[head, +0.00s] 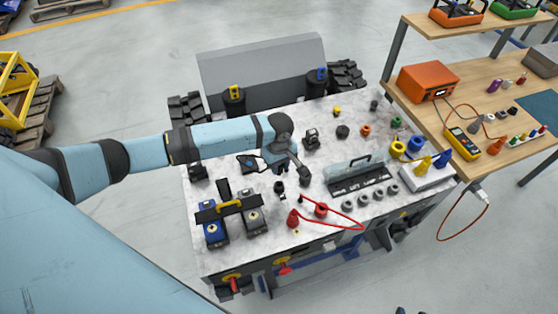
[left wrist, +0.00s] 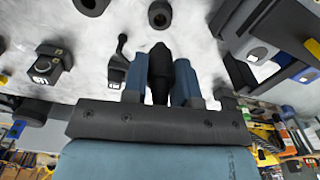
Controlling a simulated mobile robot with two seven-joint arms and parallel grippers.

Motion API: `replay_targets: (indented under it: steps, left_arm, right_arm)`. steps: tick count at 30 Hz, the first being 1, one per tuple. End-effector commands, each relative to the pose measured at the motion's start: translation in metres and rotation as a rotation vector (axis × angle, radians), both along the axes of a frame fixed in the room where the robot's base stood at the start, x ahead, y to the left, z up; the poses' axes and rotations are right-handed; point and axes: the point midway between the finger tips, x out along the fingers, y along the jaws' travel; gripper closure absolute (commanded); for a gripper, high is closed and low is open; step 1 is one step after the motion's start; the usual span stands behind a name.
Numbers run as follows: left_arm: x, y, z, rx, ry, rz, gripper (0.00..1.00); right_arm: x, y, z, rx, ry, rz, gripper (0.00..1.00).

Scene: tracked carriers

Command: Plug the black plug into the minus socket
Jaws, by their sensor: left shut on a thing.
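My left gripper (head: 281,167) is low over the middle of the carrier's worktop. In the left wrist view its two blue fingers (left wrist: 159,82) are shut on the black plug (left wrist: 158,68), whose narrow end points away from the palm. The plug is hidden or too small to tell in the head view. A dark round socket (left wrist: 160,13) lies ahead of the plug tip, apart from it, and a second dark ring (left wrist: 91,4) is to its left. No minus mark is readable, so I cannot tell which is the minus socket. My right gripper is not in view.
A wooden bench (head: 478,100) adjoins at right.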

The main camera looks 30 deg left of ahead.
Motion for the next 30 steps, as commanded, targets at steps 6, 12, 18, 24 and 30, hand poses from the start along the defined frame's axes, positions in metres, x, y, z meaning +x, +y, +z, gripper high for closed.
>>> replay_targets:
  steps: [6, 12, 18, 24, 30]
  left_arm:
    - [0.0, -0.001, -0.026, -0.001, 0.001, 0.0, 0.98]
    - [0.0, 0.0, -0.041, 0.0, 0.001, 0.0, 0.98]
    - [0.0, 0.0, -0.048, 0.0, 0.0, 0.0, 0.98]
    - [0.0, 0.0, -0.049, 0.0, 0.0, 0.0, 0.98]
    - [0.0, 0.0, -0.049, 0.0, 0.0, 0.0, 0.98]
  right_arm:
    - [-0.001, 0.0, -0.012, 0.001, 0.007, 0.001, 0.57]
    - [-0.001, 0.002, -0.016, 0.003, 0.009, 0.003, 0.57]
    - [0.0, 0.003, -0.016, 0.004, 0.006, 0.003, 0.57]
    - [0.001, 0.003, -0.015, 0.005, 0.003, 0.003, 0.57]
    - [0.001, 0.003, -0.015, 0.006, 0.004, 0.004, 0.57]
